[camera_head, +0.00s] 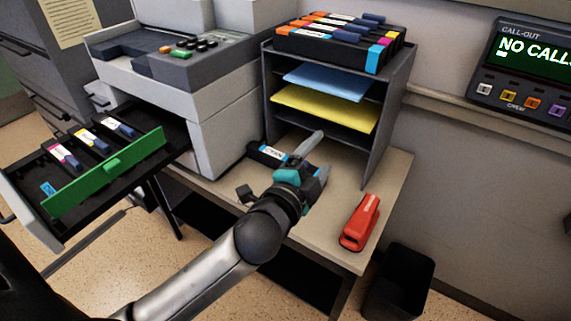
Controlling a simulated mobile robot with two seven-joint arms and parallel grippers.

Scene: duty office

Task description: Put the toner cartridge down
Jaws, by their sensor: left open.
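A dark toner cartridge (267,154) with a white label, apparently reading cyan, lies on the beige table between the printer and the shelf unit. Part of it is hidden behind my left gripper (312,158). The gripper is open, with its fingers just over and beside the right end of the cartridge. I cannot tell whether a finger touches it. The cartridge looks as if it rests on the table top (330,215). My right gripper is not in view.
The printer (220,125) has an open drawer (25,205) with several cartridges and a green bar (105,172). A shelf unit (385,115) holds paper and more cartridges. A red stapler (360,222) lies at the table's right. A black bin (400,280) stands on the floor.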

